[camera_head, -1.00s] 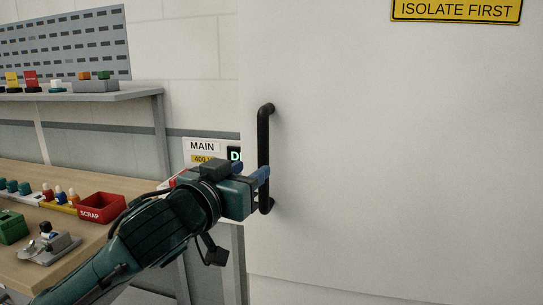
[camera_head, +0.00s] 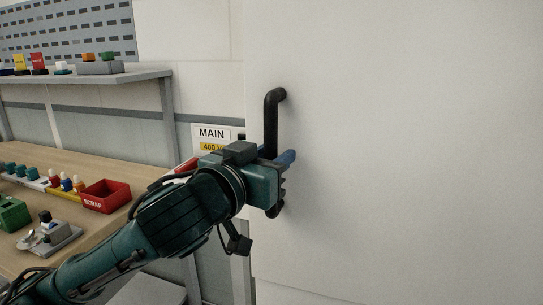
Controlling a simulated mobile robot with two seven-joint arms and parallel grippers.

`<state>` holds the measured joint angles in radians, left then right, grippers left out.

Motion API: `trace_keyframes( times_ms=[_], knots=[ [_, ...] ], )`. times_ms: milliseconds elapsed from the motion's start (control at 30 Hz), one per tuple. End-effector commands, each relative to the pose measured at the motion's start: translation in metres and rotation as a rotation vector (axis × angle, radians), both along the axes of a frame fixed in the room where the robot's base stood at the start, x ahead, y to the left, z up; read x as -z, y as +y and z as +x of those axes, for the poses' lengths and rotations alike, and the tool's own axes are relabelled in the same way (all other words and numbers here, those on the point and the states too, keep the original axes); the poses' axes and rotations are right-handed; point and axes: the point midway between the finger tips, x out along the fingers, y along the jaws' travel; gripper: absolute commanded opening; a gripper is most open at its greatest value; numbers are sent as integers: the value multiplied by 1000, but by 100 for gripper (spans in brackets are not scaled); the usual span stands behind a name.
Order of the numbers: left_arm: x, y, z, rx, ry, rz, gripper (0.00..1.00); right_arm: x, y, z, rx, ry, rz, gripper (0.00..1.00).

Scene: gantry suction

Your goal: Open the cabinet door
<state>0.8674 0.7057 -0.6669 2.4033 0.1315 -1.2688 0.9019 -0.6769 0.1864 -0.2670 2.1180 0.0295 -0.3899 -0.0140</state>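The cabinet door (camera_head: 400,160) is a large plain off-white panel filling the right of the view. Its left edge shows no clear gap. A black vertical bar handle (camera_head: 271,120) is fixed near that edge; its lower middle is hidden by my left gripper. My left gripper (camera_head: 275,155) is at the handle, with one blue fingertip on each side of the bar. I cannot tell whether the fingers press on it. My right gripper is not in view.
On the left, a wooden bench (camera_head: 110,165) carries a red SCRAP bin (camera_head: 105,196), a green bin (camera_head: 12,214) and a metal fixture (camera_head: 50,235). A shelf (camera_head: 110,76) with small items is above. A MAIN label (camera_head: 212,133) sits behind my gripper.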

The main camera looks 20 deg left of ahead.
Motion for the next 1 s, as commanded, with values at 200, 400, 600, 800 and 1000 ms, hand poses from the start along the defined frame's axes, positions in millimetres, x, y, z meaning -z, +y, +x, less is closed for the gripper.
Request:
trace_keyframes(
  times_ms=[200, 400, 600, 800, 1000],
  knots=[
    [0, 0, 0, 0, 0, 0, 16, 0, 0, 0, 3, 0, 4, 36],
    [0, 0, 0, 0, 0, 0, 0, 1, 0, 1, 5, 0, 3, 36],
    [0, 0, 0, 0, 0, 0, 0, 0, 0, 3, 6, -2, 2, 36],
    [0, 0, 0, 0, 0, 0, 0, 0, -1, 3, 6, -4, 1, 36],
    [0, 0, 2, -2, 1, -1, 0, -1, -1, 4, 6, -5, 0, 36]
  ],
)
